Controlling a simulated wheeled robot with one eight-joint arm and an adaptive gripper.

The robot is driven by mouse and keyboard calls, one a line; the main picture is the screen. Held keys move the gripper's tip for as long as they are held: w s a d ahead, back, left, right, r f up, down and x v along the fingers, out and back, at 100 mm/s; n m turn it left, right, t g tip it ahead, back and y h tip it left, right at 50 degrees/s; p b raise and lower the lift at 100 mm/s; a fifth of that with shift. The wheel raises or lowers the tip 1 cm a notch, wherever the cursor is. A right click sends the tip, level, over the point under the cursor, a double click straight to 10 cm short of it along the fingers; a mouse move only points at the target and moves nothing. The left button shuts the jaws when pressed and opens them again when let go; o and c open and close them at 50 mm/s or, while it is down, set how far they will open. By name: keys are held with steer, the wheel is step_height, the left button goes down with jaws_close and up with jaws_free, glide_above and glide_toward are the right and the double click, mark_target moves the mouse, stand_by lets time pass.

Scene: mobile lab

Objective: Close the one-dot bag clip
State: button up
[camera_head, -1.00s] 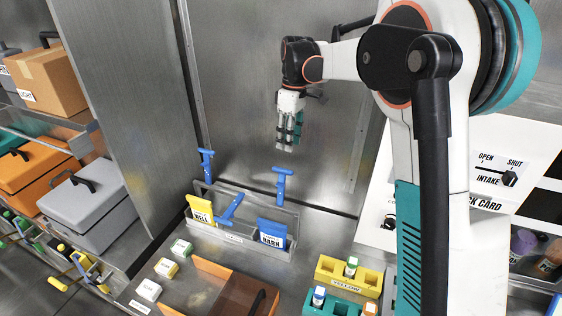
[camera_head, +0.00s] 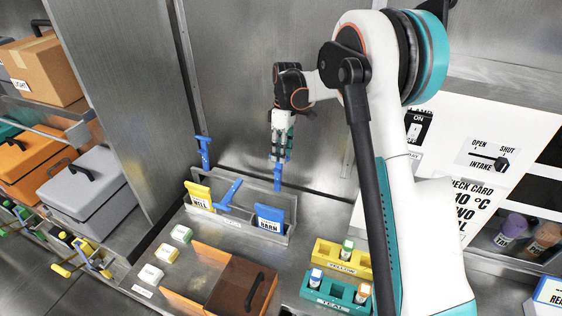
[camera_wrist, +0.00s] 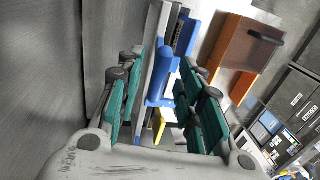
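A steel rack (camera_head: 190,218) holds a yellow bag (camera_head: 200,207) marked MILL and a blue bag (camera_head: 270,220) marked BARN. Blue clip parts show there: an upright one at the back left (camera_head: 203,152), a slanted one in the middle (camera_head: 229,194), and an upright one at the right (camera_head: 278,181). Dots on them are too small to read. My gripper (camera_head: 278,157) points down over the right upright part, its fingers reaching around its top. In the wrist view my gripper's (camera_wrist: 160,100) teal fingers are apart, with a blue part (camera_wrist: 161,88) between them; contact cannot be told.
A metal wall stands close behind the rack. In front are an orange-brown box (camera_head: 222,283), small labelled blocks (camera_head: 166,253), and yellow (camera_head: 342,258) and teal (camera_head: 335,293) vial holders. A switch panel (camera_head: 490,158) is at the right, shelves with cases (camera_head: 85,190) at the left.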

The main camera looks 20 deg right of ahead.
steer(key=shift+s+a+f, duration=0.1)
steer(key=shift+s+f, duration=0.05)
steer(key=shift+f, duration=0.75)
steer(key=shift+s+a+f, duration=0.1)
steer(key=shift+f, duration=0.8)
jaws_close()
